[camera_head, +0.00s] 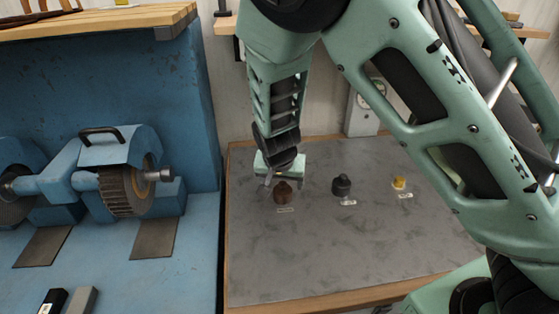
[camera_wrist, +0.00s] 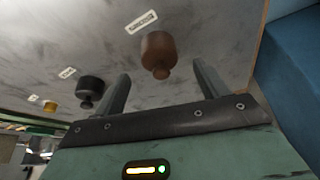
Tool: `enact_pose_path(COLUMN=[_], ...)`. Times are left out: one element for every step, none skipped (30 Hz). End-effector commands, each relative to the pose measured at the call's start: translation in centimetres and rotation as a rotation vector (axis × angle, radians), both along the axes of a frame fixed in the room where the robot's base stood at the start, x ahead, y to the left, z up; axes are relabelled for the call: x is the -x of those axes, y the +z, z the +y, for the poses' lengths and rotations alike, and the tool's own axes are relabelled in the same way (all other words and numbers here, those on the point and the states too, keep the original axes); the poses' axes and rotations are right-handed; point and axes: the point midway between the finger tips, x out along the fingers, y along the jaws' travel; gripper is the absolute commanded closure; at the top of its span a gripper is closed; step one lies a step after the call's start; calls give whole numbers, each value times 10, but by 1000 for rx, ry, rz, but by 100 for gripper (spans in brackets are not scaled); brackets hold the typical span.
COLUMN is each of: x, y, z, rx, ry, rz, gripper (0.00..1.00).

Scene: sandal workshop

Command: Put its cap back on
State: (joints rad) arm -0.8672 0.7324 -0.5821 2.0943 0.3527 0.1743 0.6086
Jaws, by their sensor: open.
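Three small capped-looking items stand in a row on the grey tabletop, each beside a small white label. The brown one (camera_head: 282,193) is on the left, the black one (camera_head: 342,186) in the middle, and the smaller yellow one (camera_head: 399,183) on the right. My gripper (camera_head: 281,180) is open and empty, just behind or above the brown item. In the wrist view the brown item shows between the fingertips (camera_wrist: 160,75); contact cannot be told. I cannot make out a separate loose cap.
The grey tabletop (camera_head: 350,245) has a wooden edge and is clear in front of the row. A blue bench (camera_head: 180,260) with a grinding machine (camera_head: 125,185) stands to the left. A grey upright fixture (camera_head: 362,112) stands at the tabletop's back.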

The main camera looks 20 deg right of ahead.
Motion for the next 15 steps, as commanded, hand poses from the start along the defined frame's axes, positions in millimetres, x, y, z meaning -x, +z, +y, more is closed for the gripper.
enact_pose_path(x=[4,7,10,12,15,18,20,23,26,28,30,32,34,36,38], y=[12,19,28,35,41,50,57,63,71,77,83,89,94,98,103], z=[5,6,8,9,10,12,13,14,16,17,18,19,20,20,21], rx=[-3,-3,-3,-3,-3,-3,-2,-3,-3,-2,-3,-3,-2,-3,-3], ry=[6,5,6,5,4,6,7,5,5,6,6,5,5,5,3], rz=[-4,-3,-4,-3,-4,-3,-3,-3,-3,-2,-3,-2,-1,-2,-1], gripper=[27,27,27,27,27,27,27,27,27,27,27,27,27,27,27])
